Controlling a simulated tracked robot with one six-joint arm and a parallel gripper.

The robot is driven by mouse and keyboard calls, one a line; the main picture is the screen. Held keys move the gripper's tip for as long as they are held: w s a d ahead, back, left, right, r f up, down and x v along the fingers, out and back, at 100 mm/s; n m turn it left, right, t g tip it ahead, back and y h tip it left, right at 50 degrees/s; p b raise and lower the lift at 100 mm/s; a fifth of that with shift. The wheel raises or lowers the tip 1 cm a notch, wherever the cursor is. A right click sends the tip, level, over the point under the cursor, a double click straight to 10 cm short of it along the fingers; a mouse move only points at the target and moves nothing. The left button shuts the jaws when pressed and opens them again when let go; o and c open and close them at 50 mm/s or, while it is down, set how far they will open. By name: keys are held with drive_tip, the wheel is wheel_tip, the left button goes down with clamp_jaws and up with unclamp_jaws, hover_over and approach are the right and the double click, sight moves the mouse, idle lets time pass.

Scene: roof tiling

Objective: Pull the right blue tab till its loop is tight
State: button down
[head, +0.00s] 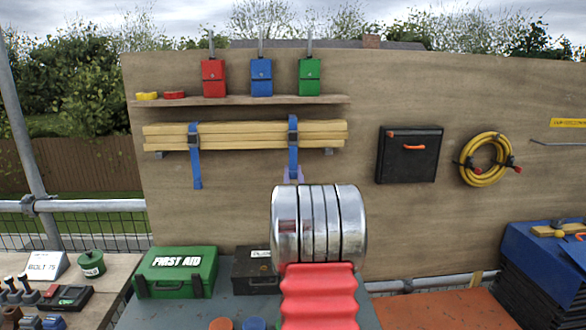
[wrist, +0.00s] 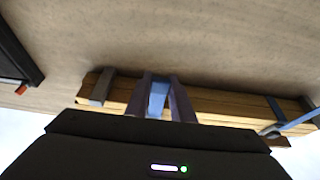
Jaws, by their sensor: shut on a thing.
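The right blue strap (head: 293,135) wraps a stack of wooden battens (head: 245,133) on the board, with a dark buckle near its top. Its blue tab (head: 292,168) hangs down below the battens into my gripper (head: 293,175), which is mostly hidden behind my arm in the head view. In the wrist view my gripper (wrist: 163,100) has its fingers on both sides of the blue tab (wrist: 158,98), shut on it. The left blue strap (head: 195,155) hangs free, its tail well below the battens. Whether the right loop is tight or slack I cannot tell.
A shelf (head: 240,101) above carries red, blue and green boxes. A black case (head: 409,154) and a yellow hose coil (head: 486,160) hang to the right. A green first aid box (head: 176,271) stands below. The board around the tab is bare.

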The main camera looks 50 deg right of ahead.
wheel_tip(320, 180, down, 3)
drive_tip(key=shift+w, duration=0.1)
drive_tip(key=c, duration=1.5)
unclamp_jaws()
drive_tip(key=v, duration=1.4)
drive_tip(key=shift+r, duration=0.1)
